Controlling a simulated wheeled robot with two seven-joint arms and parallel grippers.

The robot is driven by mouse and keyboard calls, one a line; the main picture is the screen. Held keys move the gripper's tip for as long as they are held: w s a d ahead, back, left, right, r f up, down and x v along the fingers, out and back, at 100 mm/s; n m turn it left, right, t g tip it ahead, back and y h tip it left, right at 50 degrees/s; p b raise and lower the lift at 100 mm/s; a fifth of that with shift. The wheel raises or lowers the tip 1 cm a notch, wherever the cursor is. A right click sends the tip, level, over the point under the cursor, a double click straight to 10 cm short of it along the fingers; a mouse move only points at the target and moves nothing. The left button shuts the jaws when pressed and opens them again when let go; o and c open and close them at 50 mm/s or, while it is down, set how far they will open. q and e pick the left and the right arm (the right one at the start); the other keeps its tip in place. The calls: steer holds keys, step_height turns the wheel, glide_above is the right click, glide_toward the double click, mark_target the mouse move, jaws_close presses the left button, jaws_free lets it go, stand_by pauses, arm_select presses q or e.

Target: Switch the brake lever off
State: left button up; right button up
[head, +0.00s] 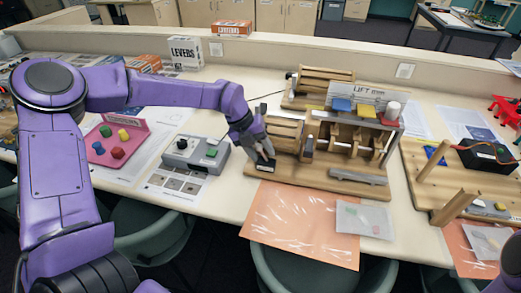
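The wooden lift model (345,188) stands on the table right of centre, with a "LIFT" sign, wooden drums and colored blocks. My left gripper (266,154) points down at the left front corner of its base. A small dark labelled block (265,168) sits there, right under the fingertips. I cannot make out the brake lever for certain; the gripper may cover it. The fingers are too small to tell if they are open or shut, or if they touch the block. My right gripper is out of view.
A grey control box (195,153) with a green button is left of the gripper. A pink tray (122,160) with colored knobs is further left. An orange sheet (300,222) and a clear bag (364,219) lie in front. Another wooden board (425,165) is at right.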

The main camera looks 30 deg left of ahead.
arm_select(q)
steer(key=b+v, duration=0.2)
steer(key=v, duration=0.8)
steer(key=shift+r, duration=0.25)
steer(key=shift+a, duration=0.1)
